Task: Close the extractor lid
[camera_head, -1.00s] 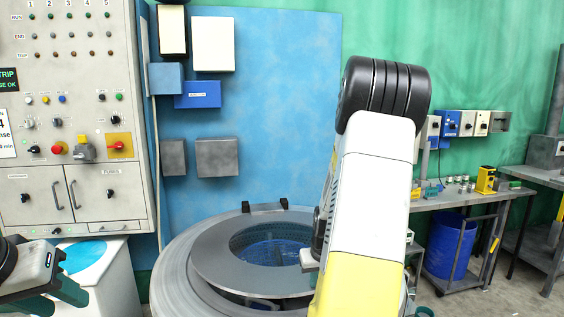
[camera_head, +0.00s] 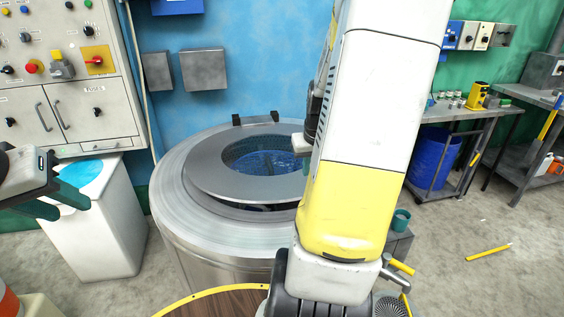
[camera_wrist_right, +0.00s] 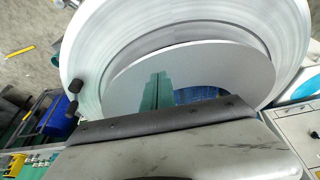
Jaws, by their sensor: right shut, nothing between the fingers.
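The extractor (camera_head: 172,200) is a round steel drum with a wide rim. Its lid (camera_head: 212,178) is a flat grey ring with a large centre opening, hinged at the back. A dark gap shows under the lid's front edge, and blue mesh shows through the opening. In the right wrist view, my right gripper (camera_wrist_right: 157,92) has its teal fingers together and empty, over the lid ring (camera_wrist_right: 210,65); contact cannot be told. My left gripper (camera_head: 72,205) is open and empty at the left, apart from the extractor.
A white bin (camera_head: 110,235) with a blue top stands left of the extractor, below the control cabinet (camera_head: 75,80). A round brown top (camera_head: 225,303) with a yellow edge is in front. A blue barrel (camera_head: 432,158) and workbench are at right. Floor there is mostly clear.

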